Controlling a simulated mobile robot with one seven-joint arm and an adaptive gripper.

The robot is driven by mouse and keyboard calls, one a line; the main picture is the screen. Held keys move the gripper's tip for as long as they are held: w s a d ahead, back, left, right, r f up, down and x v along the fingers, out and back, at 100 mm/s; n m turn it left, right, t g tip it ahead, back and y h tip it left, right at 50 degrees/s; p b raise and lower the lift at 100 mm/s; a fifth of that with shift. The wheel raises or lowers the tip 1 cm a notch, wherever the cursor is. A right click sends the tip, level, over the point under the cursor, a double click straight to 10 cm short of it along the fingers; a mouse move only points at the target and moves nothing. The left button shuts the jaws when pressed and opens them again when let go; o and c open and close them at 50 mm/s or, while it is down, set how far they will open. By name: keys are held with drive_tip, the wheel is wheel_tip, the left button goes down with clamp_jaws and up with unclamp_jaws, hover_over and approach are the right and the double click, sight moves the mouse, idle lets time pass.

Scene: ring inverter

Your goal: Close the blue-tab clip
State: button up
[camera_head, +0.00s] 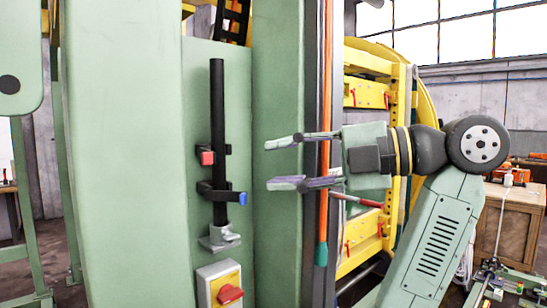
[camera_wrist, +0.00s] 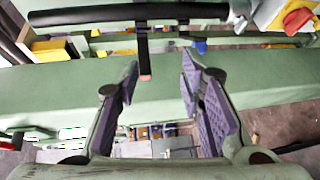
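The blue-tab clip (camera_head: 216,192) is a black bracket at the lower part of an upright black tube, with its blue tab (camera_head: 243,198) sticking out to the right. In the wrist view the blue tab (camera_wrist: 201,46) shows small, above the right finger's tip. I cannot tell for sure whether the clip is open. My gripper (camera_head: 270,164) is open and empty, pointing left toward the tube, to the right of the tab and slightly higher. It touches neither clip. In the wrist view my gripper's fingers (camera_wrist: 160,72) are spread apart.
A red-tab clip (camera_head: 207,158) sits higher on the black tube (camera_head: 217,100); its red tab (camera_wrist: 145,77) shows between my fingers in the wrist view. Below are a grey tube holder (camera_head: 220,237) and a yellow box with a red knob (camera_head: 229,293). A green column (camera_head: 277,90) stands behind my fingers.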

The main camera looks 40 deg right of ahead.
drive_tip(key=shift+s+d+f+p, duration=0.1)
drive_tip(key=shift+s+d+p, duration=0.3)
drive_tip(key=shift+s+d, duration=0.65)
drive_tip(key=shift+s+d+f+p, duration=0.1)
drive_tip(key=shift+s+d+p, duration=0.3)
drive_tip(key=shift+s+d, duration=0.6)
drive_tip(key=shift+s+a, duration=0.2)
drive_tip(key=m+t+h+b, duration=0.45)
drive_tip(key=m+h, duration=0.25)
drive_tip(key=h, duration=0.2)
approach(245, 200)
drive_tip(key=shift+g, duration=0.25)
drive_tip(key=w+p, duration=0.1)
drive_tip(key=w, duration=0.2)
drive_tip(key=w+p, duration=0.1)
drive_tip(key=w, duration=0.3)
drive_tip(key=w+p, duration=0.1)
drive_tip(key=w, duration=0.2)
drive_tip(key=shift+w+d+r, duration=0.2)
drive_tip(key=shift+w+d, duration=0.1)
drive_tip(key=shift+w, duration=0.1)
